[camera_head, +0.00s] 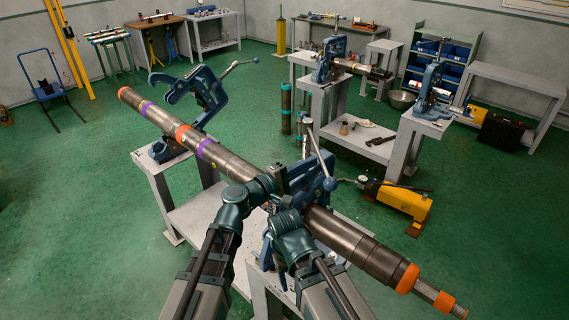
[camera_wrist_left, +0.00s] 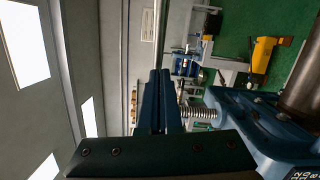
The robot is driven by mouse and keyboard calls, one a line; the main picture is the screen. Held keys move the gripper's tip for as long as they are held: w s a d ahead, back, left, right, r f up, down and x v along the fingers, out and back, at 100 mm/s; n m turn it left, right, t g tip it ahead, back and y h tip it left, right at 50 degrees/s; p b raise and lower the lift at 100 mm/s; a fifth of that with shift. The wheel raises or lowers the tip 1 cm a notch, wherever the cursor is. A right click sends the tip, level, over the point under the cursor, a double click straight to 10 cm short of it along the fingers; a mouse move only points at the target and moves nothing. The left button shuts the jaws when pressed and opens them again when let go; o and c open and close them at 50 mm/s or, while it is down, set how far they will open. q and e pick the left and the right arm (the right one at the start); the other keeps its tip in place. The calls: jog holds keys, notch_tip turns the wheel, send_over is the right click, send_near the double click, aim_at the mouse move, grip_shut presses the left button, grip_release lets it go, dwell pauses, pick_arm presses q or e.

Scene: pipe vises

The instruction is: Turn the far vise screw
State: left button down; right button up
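The pipe (camera_head: 240,167) runs from upper left to lower right. One blue vise (camera_head: 316,186) stands at the pipe's middle, with its bar handle (camera_head: 318,155) on top; its screw (camera_wrist_left: 201,113) shows in the left wrist view. Another blue vise (camera_head: 208,92) stands farther back at left, its yoke tilted beside the pipe and its handle (camera_head: 239,66) pointing up right.
Grey stands (camera_head: 180,195) carry the vises. A yellow pump (camera_head: 400,200) sits on the floor at right. Benches with more vises (camera_head: 432,88) and a shelf of blue bins (camera_head: 450,55) stand behind. Green floor at left is clear.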

aim_at(321, 163)
pick_arm(q)
jog(key=d, duration=0.3)
jog(key=shift+d, duration=1.55)
jog(key=shift+w, duration=0.1)
